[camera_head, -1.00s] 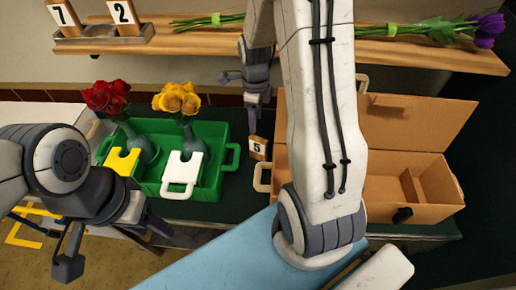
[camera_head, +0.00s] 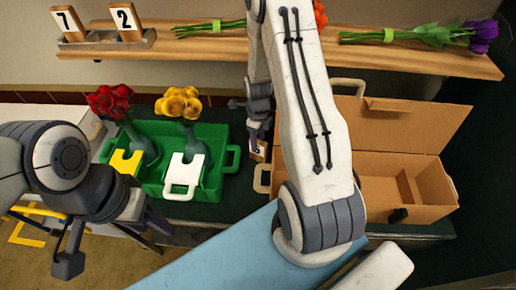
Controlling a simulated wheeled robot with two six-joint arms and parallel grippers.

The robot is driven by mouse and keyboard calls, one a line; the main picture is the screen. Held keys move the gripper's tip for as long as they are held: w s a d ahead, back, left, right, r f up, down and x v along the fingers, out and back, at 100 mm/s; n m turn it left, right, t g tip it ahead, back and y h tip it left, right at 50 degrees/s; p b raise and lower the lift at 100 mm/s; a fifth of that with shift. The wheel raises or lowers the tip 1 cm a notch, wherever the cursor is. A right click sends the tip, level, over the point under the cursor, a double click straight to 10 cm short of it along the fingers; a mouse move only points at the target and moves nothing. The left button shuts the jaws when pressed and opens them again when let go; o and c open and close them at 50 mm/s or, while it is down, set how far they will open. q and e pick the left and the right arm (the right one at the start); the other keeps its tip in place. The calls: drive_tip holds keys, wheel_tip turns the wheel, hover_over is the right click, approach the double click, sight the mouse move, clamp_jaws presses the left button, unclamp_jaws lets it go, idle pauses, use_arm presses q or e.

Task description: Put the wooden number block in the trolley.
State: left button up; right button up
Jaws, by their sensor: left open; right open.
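The wooden number block (camera_head: 261,156), marked 5 in the earlier frame, stands on the dark green counter between the green crate and the cardboard box. It is now mostly hidden behind my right gripper (camera_head: 248,124). That gripper is open, points down and is right at the block; I cannot tell whether it touches. My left gripper (camera_head: 112,242) is open and empty at the lower left, in front of the green crate. A yellow frame (camera_head: 28,235) at the far lower left may be part of the trolley; I cannot tell for sure.
The green crate (camera_head: 212,185) holds vases with red roses (camera_head: 108,100) and yellow roses (camera_head: 178,103). An open cardboard box (camera_head: 425,212) stands on the right. The wooden shelf (camera_head: 210,48) bears blocks 7 (camera_head: 66,20) and 2 (camera_head: 124,18) and flower stems.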

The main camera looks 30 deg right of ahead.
drive_tip(key=shift+f, duration=0.65)
clamp_jaws()
idle(0.9)
